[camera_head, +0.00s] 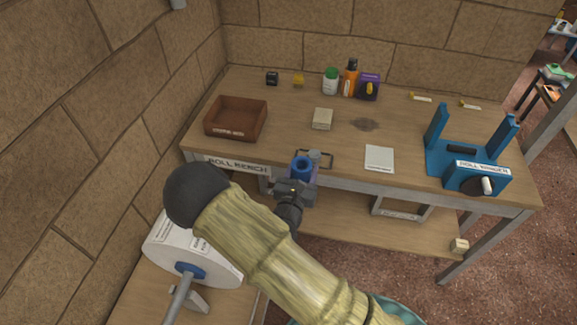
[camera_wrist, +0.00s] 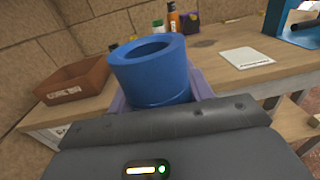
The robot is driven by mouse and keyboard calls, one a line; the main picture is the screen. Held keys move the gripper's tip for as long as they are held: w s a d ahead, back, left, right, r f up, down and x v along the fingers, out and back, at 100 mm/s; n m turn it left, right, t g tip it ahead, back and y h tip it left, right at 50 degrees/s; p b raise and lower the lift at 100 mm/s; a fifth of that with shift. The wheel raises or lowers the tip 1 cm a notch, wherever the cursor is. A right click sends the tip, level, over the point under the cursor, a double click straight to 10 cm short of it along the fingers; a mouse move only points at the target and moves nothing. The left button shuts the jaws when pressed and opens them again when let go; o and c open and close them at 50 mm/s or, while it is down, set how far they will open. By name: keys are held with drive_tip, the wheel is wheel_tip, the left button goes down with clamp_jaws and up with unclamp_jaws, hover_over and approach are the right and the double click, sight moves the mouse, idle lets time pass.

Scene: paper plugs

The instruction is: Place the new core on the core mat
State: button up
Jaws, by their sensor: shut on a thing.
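A blue hollow core (camera_head: 300,167) is in my gripper (camera_head: 301,181), which is at the front edge of the bench. In the wrist view the core (camera_wrist: 152,78) stands roughly upright, with its open end up, between purple finger pads. My gripper is shut on it; the fingertips are mostly hidden behind the core and the wrist housing. A pale square mat with a small label (camera_head: 379,159) lies flat on the bench, to the right of my gripper. It also shows in the wrist view (camera_wrist: 247,57), and its top is bare. I take it to be the core mat.
A brown tray (camera_head: 236,119) stands at the bench's left. A pale block (camera_head: 322,119) and a small wire stand (camera_head: 314,158) are near my gripper. A blue roll winder (camera_head: 466,160) stands at the right. Bottles (camera_head: 350,79) line the back. The bench around the mat is clear.

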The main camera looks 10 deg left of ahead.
drive_tip(key=s+d+f+n+y, duration=0.1)
drive_tip(key=s+d+f+y, duration=0.1)
drive_tip(key=d+f, duration=1.3)
drive_tip(key=s+d, duration=0.1)
drive_tip(key=d, duration=0.3)
drive_tip(key=shift+s+d+f+n+y, duration=0.3)
drive_tip(key=shift+s+d, duration=0.05)
drive_tip(key=shift+s, duration=0.05)
